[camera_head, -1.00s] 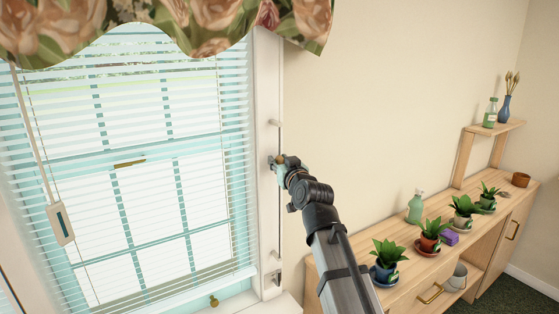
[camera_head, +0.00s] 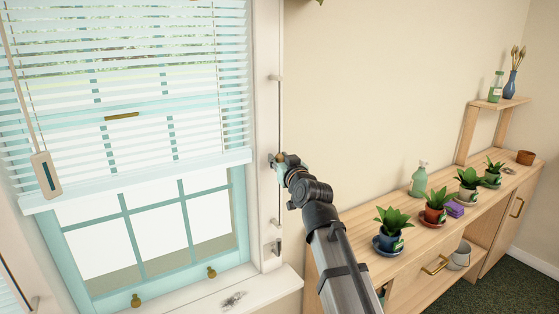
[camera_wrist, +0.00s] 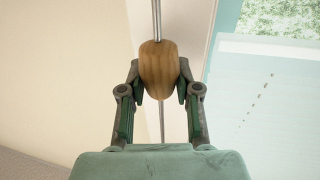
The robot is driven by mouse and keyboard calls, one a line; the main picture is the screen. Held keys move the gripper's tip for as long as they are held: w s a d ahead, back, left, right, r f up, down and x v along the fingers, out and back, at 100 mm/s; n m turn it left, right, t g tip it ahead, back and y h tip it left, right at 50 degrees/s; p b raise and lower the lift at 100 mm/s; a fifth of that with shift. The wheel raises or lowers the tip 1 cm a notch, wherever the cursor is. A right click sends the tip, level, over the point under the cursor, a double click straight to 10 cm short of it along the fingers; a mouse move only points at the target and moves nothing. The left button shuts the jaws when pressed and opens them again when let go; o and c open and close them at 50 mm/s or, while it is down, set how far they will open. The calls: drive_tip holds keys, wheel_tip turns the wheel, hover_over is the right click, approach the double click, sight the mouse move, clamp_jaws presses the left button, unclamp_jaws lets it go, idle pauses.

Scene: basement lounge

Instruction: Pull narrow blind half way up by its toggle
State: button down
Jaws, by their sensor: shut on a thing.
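Bare panes show below the rail. My gripper (camera_head: 281,162) is beside the window frame, right of the blind. In the wrist view my gripper (camera_wrist: 160,88) is shut on the wooden toggle (camera_wrist: 159,66), with one finger on each side. A thin cord (camera_wrist: 156,20) runs up from the toggle, and a thin line continues below it. The toggle is only a small brown spot in the head view (camera_head: 280,157).
A beige pendant (camera_head: 46,175) hangs at the blind's left. Wall brackets (camera_head: 275,78) stand above and below my gripper on the frame. At right, a wooden cabinet (camera_head: 400,262) holds potted plants and a spray bottle (camera_head: 419,180).

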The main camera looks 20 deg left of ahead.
drive_tip(key=c, duration=0.8)
unclamp_jaws()
drive_tip(key=shift+o, duration=0.2)
drive_tip(key=v, duration=1.2)
